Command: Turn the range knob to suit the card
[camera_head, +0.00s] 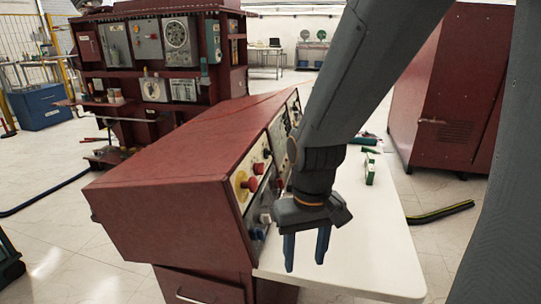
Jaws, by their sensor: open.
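My gripper (306,248) hangs pointing down from my grey arm, over the white tabletop and just right of the console's front panel. Its two blue fingers are apart with nothing between them. The red console (165,165) stands left of my gripper. Its panel (243,187) is seen at a steep angle and carries red knobs or buttons (250,184) and smaller controls (265,218). I cannot tell which control is the range knob. My arm hides part of the panel. I cannot make out a readable card.
The white table (385,235) has free room right of my gripper. A red cabinet (450,90) stands at the right. A red rack (160,60) of panels stands behind the console. A dark hose (440,212) lies at right.

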